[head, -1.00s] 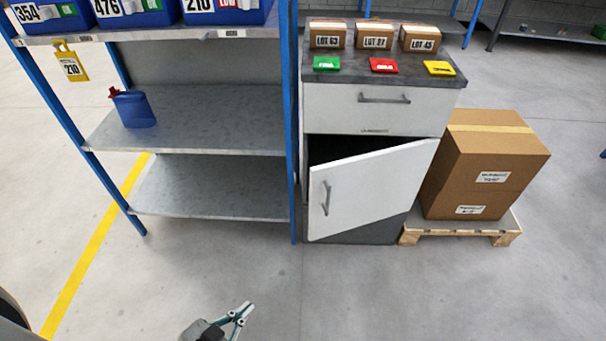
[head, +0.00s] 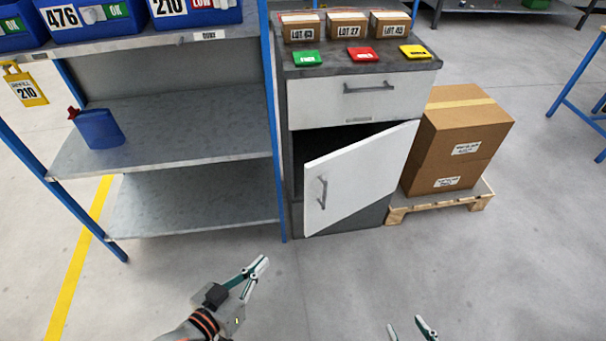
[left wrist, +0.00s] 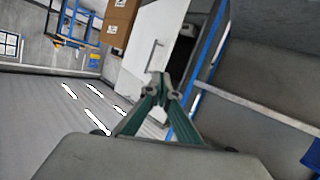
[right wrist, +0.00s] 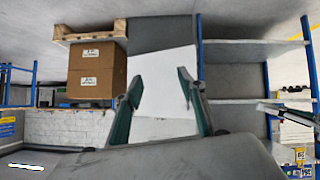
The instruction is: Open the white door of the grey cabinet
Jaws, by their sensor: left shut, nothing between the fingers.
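The white door (head: 362,175) of the grey cabinet (head: 352,221) stands partly open. Its free left edge, with the grey bar handle (head: 322,192), is swung out towards me. A dark gap shows above the door. The door and handle (left wrist: 153,52) also show in the left wrist view. My left gripper (head: 260,264) is shut and empty, in front of the cabinet and apart from the door. My right gripper (head: 408,328) is at the bottom edge of the head view. In the right wrist view its fingers (right wrist: 160,78) are spread and empty, with the white door (right wrist: 163,95) beyond them.
A blue-post shelf (head: 190,205) with a blue jug (head: 98,127) stands close left of the cabinet. Cardboard boxes (head: 458,140) on a wooden pallet (head: 440,203) stand right of it. The floor in front is clear.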

